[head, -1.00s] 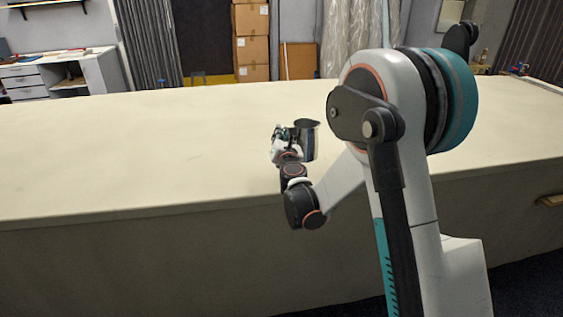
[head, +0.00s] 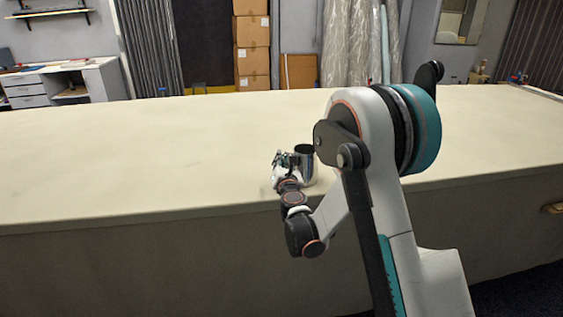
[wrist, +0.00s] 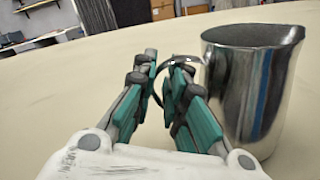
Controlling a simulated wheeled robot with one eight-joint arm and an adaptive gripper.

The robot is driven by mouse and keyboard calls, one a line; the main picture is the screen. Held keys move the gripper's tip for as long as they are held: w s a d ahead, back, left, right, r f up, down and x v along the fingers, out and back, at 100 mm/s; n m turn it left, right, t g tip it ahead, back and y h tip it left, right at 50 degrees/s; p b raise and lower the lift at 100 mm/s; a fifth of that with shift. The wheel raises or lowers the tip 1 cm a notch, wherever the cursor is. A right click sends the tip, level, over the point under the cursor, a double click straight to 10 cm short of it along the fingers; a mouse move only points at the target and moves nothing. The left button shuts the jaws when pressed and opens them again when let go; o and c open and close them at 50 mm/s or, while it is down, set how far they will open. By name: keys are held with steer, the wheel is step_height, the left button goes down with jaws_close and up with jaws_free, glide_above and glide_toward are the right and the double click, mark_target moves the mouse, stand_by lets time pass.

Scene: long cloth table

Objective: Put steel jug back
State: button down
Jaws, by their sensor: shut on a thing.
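The steel jug (head: 307,167) is upright at the near part of the long cloth table (head: 120,150), just right of my gripper (head: 284,160). In the wrist view the shiny jug (wrist: 248,90) fills the right side, with its dark open mouth at the top. Its curved handle (wrist: 183,60) points left, between the fingers of my gripper (wrist: 163,75). My gripper is shut on the handle. I cannot tell whether the jug's base touches the cloth.
The cloth around the jug is bare, with wide free room to the left and behind. The table's front edge (head: 130,217) runs close in front of the jug. Stacked cardboard boxes (head: 252,47) and plastic-wrapped rolls (head: 350,45) stand beyond the table.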

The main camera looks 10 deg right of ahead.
steer(key=c, duration=1.6)
jaws_free()
steer(key=shift+s+r, duration=0.1)
steer(key=shift+s, duration=0.15)
steer(key=s+p, duration=0.2)
steer(key=s, duration=0.8)
steer(key=s+d+r+m+g+h+b, duration=0.1)
steer(key=s+d+r+m+g+h, duration=0.15)
steer(key=s+d+r+m, duration=0.4)
steer(key=s+d+r+m+g+h, duration=0.2)
steer(key=s+d+r+m+g, duration=0.15)
steer(key=s+m, duration=0.55)
steer(key=s+a+f+m+g+y, duration=0.2)
steer(key=s+m, duration=0.5)
steer(key=s, duration=0.3)
steer(key=s+a+f+m+g+y, duration=0.2)
steer(key=s+a+m+g+y, duration=0.1)
steer(key=s+m, duration=0.5)
steer(key=s, duration=0.3)
steer(key=shift+f, duration=0.2)
